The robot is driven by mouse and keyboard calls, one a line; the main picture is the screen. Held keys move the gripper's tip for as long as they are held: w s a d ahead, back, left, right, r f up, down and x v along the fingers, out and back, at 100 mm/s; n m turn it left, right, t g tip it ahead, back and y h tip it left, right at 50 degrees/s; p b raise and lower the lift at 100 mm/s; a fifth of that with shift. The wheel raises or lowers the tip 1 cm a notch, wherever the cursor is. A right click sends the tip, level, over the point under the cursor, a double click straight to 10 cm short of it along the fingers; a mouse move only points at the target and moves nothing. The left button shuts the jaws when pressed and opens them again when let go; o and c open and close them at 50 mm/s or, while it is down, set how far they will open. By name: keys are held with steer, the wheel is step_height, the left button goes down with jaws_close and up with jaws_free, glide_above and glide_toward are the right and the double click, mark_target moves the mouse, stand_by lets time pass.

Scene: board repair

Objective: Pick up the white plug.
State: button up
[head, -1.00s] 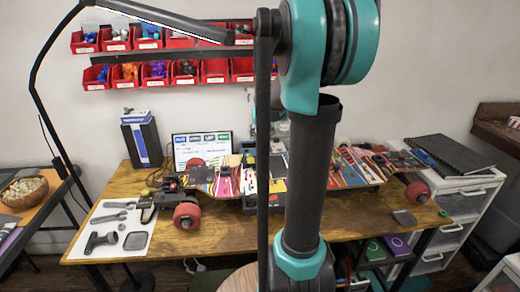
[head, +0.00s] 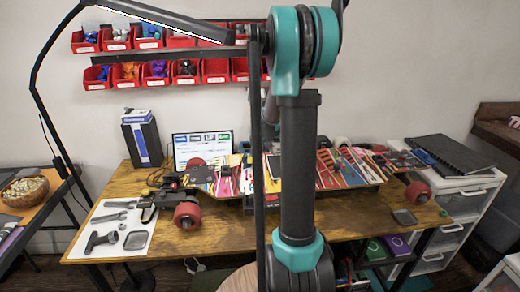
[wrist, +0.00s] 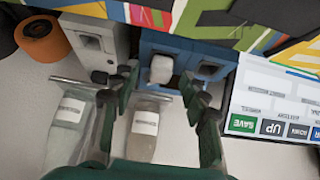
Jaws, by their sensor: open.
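In the wrist view, a small white block that looks like the white plug (wrist: 161,69) sits at the front face of a blue box (wrist: 178,47). My gripper (wrist: 165,88) is open, with one dark green finger to the left of the plug and one to the right. Nothing is held between the fingers. The plug looks close to the line between the fingertips; I cannot tell the remaining depth gap or whether a finger touches the box. In the head view my gripper and the plug are hidden behind my arm and the bench clutter.
A grey box (wrist: 92,42) stands left of the blue one. Clear labelled containers (wrist: 145,123) lie below the boxes, close to the fingers. A screen (wrist: 270,105) is at right, an orange wheel (wrist: 40,38) at upper left. The painted board (head: 340,170) lies on the wooden table (head: 235,232).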

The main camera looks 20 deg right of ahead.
mark_target(260, 146)
jaws_close()
stand_by(0.3)
steer(key=shift+r, duration=0.1)
step_height(260, 146, up, 20)
stand_by(0.8)
